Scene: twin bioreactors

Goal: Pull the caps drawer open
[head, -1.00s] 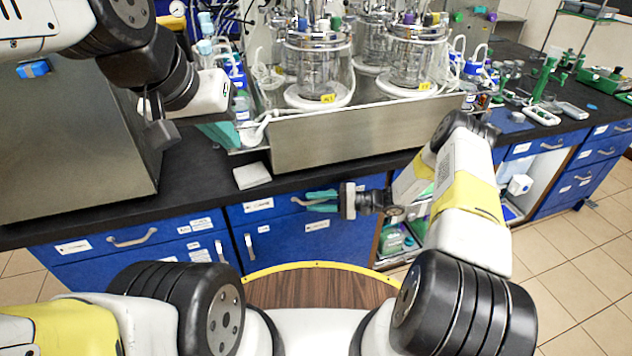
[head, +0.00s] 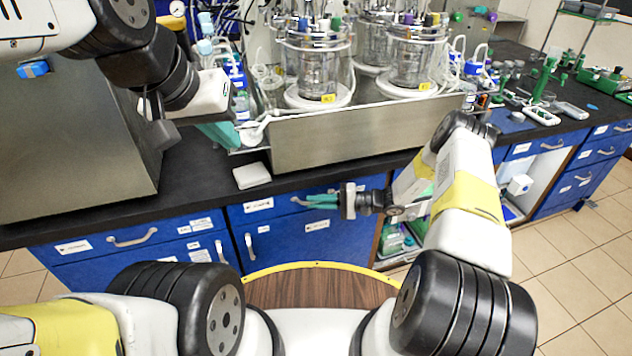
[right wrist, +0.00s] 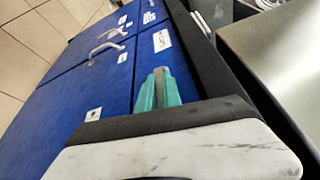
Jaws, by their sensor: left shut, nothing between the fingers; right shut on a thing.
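The blue drawer (head: 275,210) under the bench, right of the left cabinet, has a white label too small to read; I take it as the caps drawer. Its front looks flush with the cabinet. Its handle (head: 297,200) is mostly hidden by the teal fingers of my right gripper (head: 310,201), which is shut on it. My left gripper (head: 225,136) is shut and empty above the bench, near the bioreactor stand.
A steel-sided stand (head: 355,135) carries glass bioreactors (head: 318,65). A small white box (head: 252,175) lies at the bench edge. A neighbouring drawer handle (head: 132,238) is at left. An open shelf (head: 398,238) with bottles is right of the drawer. My round wooden-topped base is close in front.

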